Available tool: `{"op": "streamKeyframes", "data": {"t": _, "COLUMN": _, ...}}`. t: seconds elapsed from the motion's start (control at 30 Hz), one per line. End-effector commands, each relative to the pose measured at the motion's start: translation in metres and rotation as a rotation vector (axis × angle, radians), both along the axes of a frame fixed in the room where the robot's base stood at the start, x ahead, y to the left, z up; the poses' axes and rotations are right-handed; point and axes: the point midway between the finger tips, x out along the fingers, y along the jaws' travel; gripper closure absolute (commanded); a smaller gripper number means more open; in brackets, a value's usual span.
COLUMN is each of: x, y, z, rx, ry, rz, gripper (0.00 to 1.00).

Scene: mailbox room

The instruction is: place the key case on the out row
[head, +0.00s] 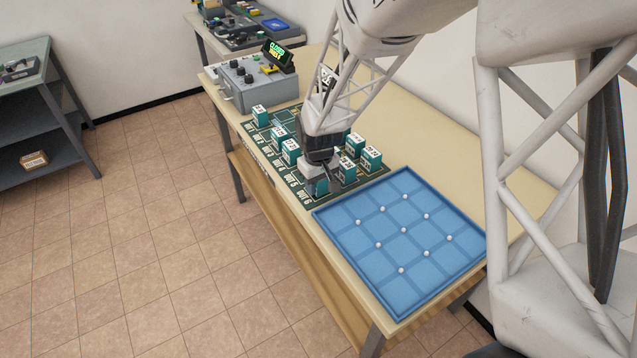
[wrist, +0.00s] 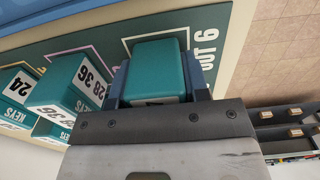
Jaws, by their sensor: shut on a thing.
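My gripper (head: 318,178) is shut on a teal key case, and its fingers clasp the case from both sides. In the wrist view the teal case (wrist: 158,68) sits between the fingers, over the outlined slot beside the "OUT 6" label (wrist: 207,50). In the head view the held case (head: 319,187) is partly hidden by my gripper, at the near end of the out row on the dark green mat (head: 226,196). I cannot tell whether it touches the mat.
Several other teal cases stand close by, including one marked 28 36 (wrist: 75,80) beside my gripper. A blue gridded tray (head: 377,219) with small white knobs lies nearer on the table. A grey control box (head: 258,85) stands at the far end. Open floor lies left.

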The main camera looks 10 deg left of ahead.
Motion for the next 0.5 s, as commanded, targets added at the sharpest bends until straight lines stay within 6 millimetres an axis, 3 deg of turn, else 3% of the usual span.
{"op": "streamKeyframes", "data": {"t": 0.27, "x": -0.0001, "y": -0.0001, "z": -0.0034, "rx": 0.000, "ry": 0.000, "rz": 0.000, "gripper": 0.83}}
{"op": "streamKeyframes", "data": {"t": 0.3, "x": -0.0001, "y": -0.0001, "z": -0.0031, "rx": 0.000, "ry": 0.000, "rz": 0.000, "gripper": 0.52}}
{"op": "streamKeyframes", "data": {"t": 0.43, "x": -0.0001, "y": -0.0001, "z": -0.0030, "rx": 0.000, "ry": 0.000, "rz": 0.000, "gripper": 0.32}}
{"op": "streamKeyframes", "data": {"t": 0.5, "x": -0.0001, "y": -0.0001, "z": -0.0030, "rx": 0.000, "ry": 0.000, "rz": 0.000, "gripper": 0.32}}
